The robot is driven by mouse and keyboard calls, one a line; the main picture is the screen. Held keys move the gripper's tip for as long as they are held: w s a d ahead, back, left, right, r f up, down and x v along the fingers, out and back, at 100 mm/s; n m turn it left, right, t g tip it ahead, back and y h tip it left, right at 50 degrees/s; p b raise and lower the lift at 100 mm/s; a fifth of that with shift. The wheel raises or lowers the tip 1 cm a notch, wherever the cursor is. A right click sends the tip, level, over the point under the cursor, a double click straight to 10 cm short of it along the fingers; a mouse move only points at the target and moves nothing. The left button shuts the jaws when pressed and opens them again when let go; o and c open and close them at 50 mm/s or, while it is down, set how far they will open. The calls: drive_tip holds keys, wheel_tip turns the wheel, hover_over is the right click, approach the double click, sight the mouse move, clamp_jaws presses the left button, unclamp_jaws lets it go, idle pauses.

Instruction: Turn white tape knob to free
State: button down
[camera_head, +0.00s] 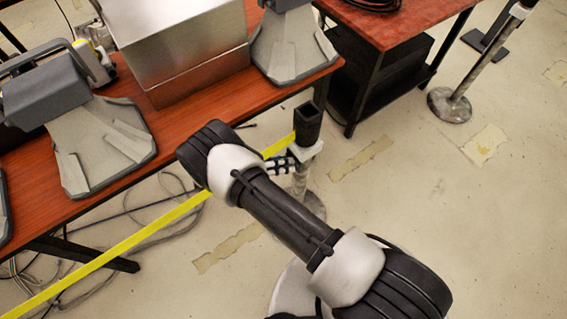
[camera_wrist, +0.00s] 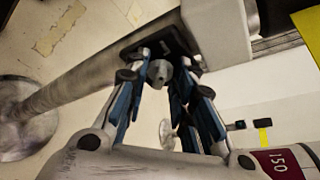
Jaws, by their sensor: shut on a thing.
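The stanchion post has a black square head (camera_head: 308,124), a white part just below it (camera_head: 306,151) and a yellow tape (camera_head: 130,246) running off to the left. My gripper (camera_head: 292,161) reaches the post just below the head, partly hidden behind my arm. In the wrist view my gripper (camera_wrist: 161,66) has its blue-black fingers converging on a small pale grey knob (camera_wrist: 159,74), under a dark plate (camera_wrist: 148,46) at the post's top. The fingers are shut on the knob. The knob's exact turn angle cannot be told.
A second table (camera_head: 400,22) is at the back right. Another post (camera_head: 450,104) stands there.

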drive_tip(key=shift+f, duration=0.1)
idle(0.3)
drive_tip(key=c, duration=1.7)
unclamp_jaws()
drive_tip(key=v, duration=1.2)
drive_tip(key=shift+a, duration=0.1)
